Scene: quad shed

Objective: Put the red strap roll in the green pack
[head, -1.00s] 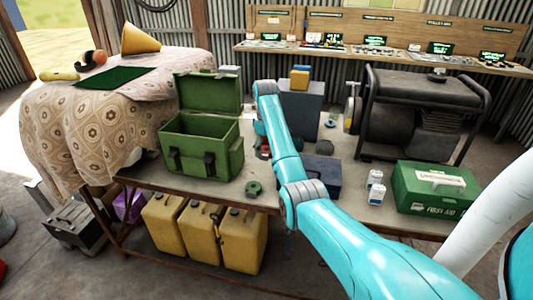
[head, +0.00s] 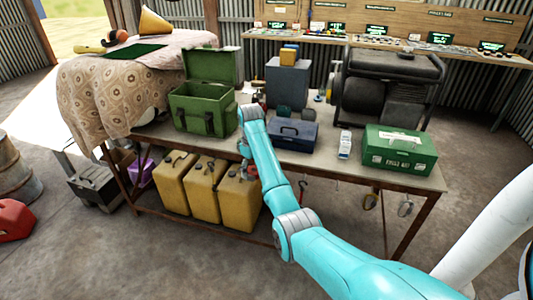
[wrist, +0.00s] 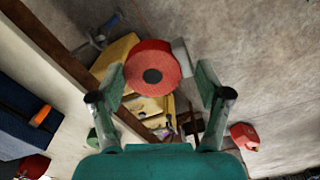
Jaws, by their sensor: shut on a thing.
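The red strap roll (wrist: 158,62) is between the fingers of my gripper (wrist: 155,80) in the wrist view, its round face with a dark centre toward the camera. My gripper is shut on it. In the head view my gripper (head: 245,152) is at the table's front edge, mostly hidden by my arm; the roll cannot be made out there. The green pack (head: 206,117) stands upright on the table with its lid raised open, a little left of and behind my gripper.
A navy toolbox (head: 291,138), a white bottle (head: 345,145) and a green first-aid case (head: 400,150) stand on the table to the right. A generator (head: 390,85) is behind. Yellow cans (head: 240,203) stand under the table. The floor in front is clear.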

